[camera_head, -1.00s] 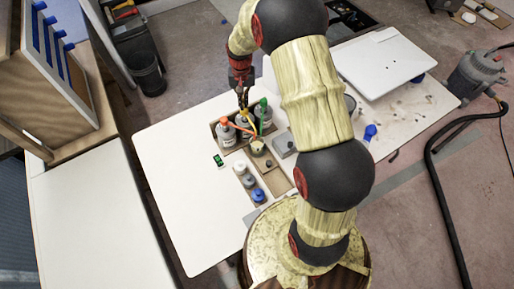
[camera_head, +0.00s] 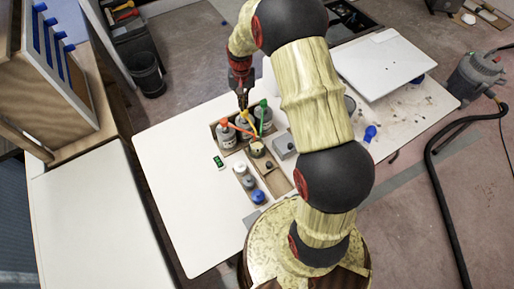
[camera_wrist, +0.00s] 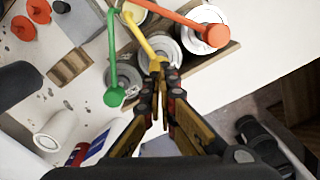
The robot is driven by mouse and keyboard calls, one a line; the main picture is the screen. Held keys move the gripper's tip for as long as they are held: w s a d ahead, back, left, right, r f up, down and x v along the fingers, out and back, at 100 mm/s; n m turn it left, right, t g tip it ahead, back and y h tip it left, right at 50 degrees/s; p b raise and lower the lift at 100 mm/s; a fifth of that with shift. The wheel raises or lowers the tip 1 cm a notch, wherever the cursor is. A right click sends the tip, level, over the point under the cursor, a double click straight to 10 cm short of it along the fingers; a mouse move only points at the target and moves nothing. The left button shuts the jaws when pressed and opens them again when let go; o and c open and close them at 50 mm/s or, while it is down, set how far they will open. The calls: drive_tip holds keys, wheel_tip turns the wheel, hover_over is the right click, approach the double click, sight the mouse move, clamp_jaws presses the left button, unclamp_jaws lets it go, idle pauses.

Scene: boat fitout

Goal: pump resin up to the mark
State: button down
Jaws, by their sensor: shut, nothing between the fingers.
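Three pump bottles stand in a wooden tray (camera_head: 215,126) on the white table. They have an orange pump (camera_head: 225,122), a yellow pump (camera_head: 246,115) and a green pump (camera_head: 263,103). A small cup (camera_head: 257,149) stands in front of them, with the spouts reaching over it. My gripper (camera_head: 242,104) is shut and empty, pointing down at the yellow pump's head. In the wrist view the gripper tips (camera_wrist: 160,72) are at the yellow pump head (camera_wrist: 155,65); whether they touch it is unclear. The resin level and the mark are too small to see.
A green-screened device (camera_head: 218,162) lies left of the cup. A white board (camera_head: 385,62) lies at the back right. The table's left side is clear.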

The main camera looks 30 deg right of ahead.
sight(244, 113)
drive_tip(key=shift+f, duration=0.15)
drive_tip(key=shift+s+f+b, duration=0.1)
drive_tip(key=shift+f+b, duration=1.65)
drive_tip(key=shift+f, duration=1.25)
drive_tip(key=shift+r, duration=0.2)
drive_tip(key=shift+r+p, duration=1.25)
drive_tip(key=shift+r, duration=0.4)
drive_tip(key=shift+r+p, duration=0.4)
drive_tip(key=shift+r, duration=0.25)
drive_tip(key=shift+r+p, duration=1)
drive_tip(key=shift+r, duration=0.6)
